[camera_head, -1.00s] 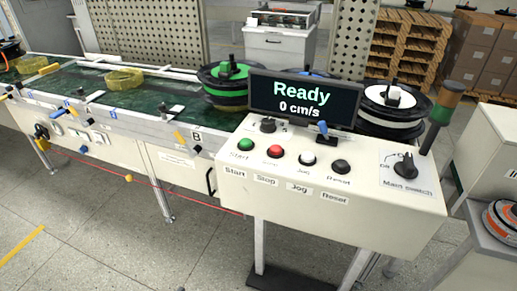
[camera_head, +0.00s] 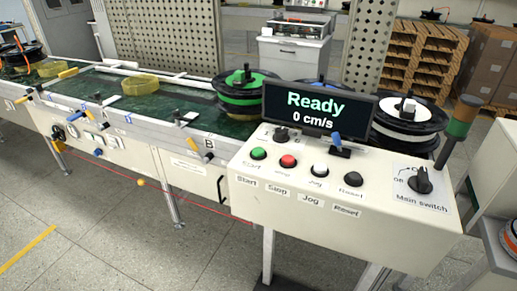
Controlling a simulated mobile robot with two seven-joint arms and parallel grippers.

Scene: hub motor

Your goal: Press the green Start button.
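The green Start button (camera_head: 258,153) is at the left end of a row of buttons on the white control box (camera_head: 330,221). A label reading Start is below it. To its right are the red Stop button (camera_head: 288,161), the white Jog button (camera_head: 319,170) and the black Reset button (camera_head: 353,179). The display (camera_head: 318,107) above the row reads "Ready" and "0 cm/s". Neither of my grippers is in view, and nothing covers the Start button.
A black main switch (camera_head: 420,181) is on the box's right side. A blue-handled lever (camera_head: 337,139) stands in front of the display. A signal lamp (camera_head: 461,121) rises at the right. The green conveyor (camera_head: 120,91) with reels runs to the left.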

